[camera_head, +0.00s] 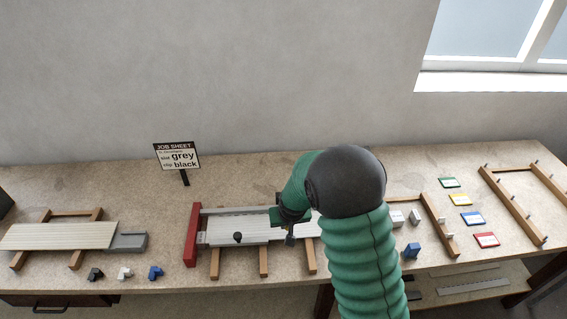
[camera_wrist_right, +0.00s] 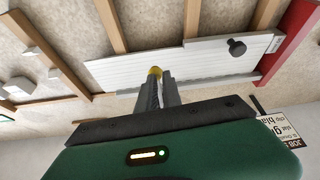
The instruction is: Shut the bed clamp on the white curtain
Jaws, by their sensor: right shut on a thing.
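The white curtain (camera_head: 250,229), a slatted panel, lies flat across wooden bars on the bench. It also shows in the right wrist view (camera_wrist_right: 205,62). A dark knob (camera_head: 237,237) stands on its left part, near a red end block (camera_head: 193,235). My right gripper (camera_head: 290,232) is at the curtain, right of the dark knob. In the right wrist view its fingers (camera_wrist_right: 161,80) are close together on a small yellow knob (camera_wrist_right: 155,71) at the curtain's edge. I cannot tell whether this knob belongs to the bed clamp. My arm hides the curtain's right part. My left gripper is not in view.
A job sheet sign (camera_head: 177,156) stands behind the curtain. A cream slatted panel (camera_head: 60,236) lies at the left. Black, white and blue end pieces (camera_head: 155,272) lie in front. Coloured cards (camera_head: 472,217) and an empty wooden frame (camera_head: 515,208) are at the right.

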